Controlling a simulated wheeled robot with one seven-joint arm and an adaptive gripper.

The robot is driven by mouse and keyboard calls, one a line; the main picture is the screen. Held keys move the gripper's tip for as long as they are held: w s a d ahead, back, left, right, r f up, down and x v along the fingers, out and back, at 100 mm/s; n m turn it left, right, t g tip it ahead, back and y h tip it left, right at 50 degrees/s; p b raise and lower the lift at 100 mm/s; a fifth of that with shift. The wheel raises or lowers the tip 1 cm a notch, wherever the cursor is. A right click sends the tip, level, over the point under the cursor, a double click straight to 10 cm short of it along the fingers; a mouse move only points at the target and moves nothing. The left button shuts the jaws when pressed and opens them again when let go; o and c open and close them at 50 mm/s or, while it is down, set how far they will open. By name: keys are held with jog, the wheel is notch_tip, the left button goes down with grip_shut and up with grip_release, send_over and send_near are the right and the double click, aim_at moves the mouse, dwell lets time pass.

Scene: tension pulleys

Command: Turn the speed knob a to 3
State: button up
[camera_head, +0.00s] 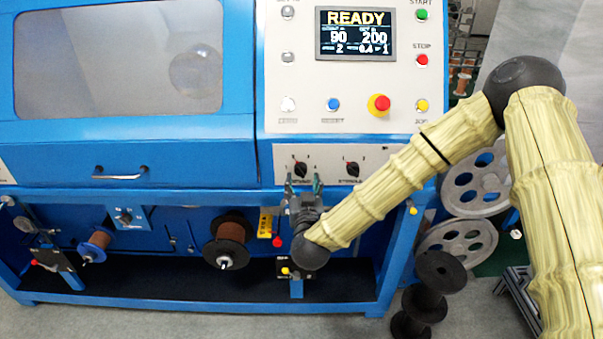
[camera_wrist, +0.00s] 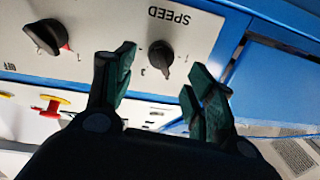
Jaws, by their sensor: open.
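The speed knob (camera_wrist: 160,55) is a dark round knob under the label "SPEED", which reads upside down in the wrist view. In the head view the same speed knob (camera_head: 300,169) is the left of two knobs on the pale strip below the main panel. My gripper (camera_head: 303,186) is just below and in front of it, with its fingers pointing up toward the panel. In the wrist view my gripper (camera_wrist: 161,74) is open and empty, with one green-padded finger on each side of the knob's outline. No contact shows. The exact pointer setting is too small to read.
A second dark knob (camera_head: 352,169) sits to the right; it also shows in the wrist view (camera_wrist: 45,37). The display (camera_head: 355,33) reads "READY". A red emergency button (camera_head: 379,105) is above the knobs. Spools (camera_head: 226,245) hang below the blue rail.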

aim_at(301, 174)
jog(key=shift+w+a+p, duration=0.15)
jog(key=shift+w+p, duration=0.25)
jog(key=shift+w, duration=2)
jog(key=c, duration=1)
